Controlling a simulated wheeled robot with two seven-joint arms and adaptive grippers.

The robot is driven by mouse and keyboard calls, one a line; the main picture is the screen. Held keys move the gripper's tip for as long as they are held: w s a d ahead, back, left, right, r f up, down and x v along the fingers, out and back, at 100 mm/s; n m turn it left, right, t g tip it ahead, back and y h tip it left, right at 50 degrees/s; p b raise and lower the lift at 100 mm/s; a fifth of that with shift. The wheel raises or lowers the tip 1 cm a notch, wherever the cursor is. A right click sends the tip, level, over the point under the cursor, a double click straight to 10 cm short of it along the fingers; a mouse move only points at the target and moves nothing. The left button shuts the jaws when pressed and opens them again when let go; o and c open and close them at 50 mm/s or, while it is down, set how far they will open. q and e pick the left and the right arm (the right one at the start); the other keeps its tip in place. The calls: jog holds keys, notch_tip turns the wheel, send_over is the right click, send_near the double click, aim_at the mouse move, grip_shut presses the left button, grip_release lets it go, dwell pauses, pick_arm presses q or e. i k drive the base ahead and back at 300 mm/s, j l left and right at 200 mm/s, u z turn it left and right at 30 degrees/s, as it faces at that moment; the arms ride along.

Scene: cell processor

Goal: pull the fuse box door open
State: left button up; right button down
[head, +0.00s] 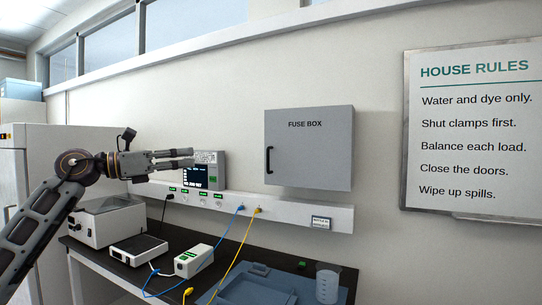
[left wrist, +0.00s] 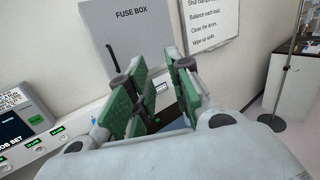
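The grey fuse box (head: 308,150) is on the wall in the head view, its door shut flush. A black vertical bar handle (head: 269,160) is on the door's left side. The fuse box (left wrist: 130,35) also shows at the top of the left wrist view, with its handle (left wrist: 113,58) beyond my fingers. My left gripper (head: 192,158) is left of the box at about handle height, apart from it. Its green-padded fingers (left wrist: 160,78) are spread with a gap and nothing between them. My right gripper is not in view.
A grey panel with a screen (head: 203,172) is on the wall behind my left fingers. A white socket rail (head: 280,209) with cables runs below the box. The dark bench (head: 185,238) carries instruments, a blue tray and a beaker (head: 327,284). The air before the door looks clear.

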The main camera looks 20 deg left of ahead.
aim_at(311, 147)
jog(key=i, duration=1.05)
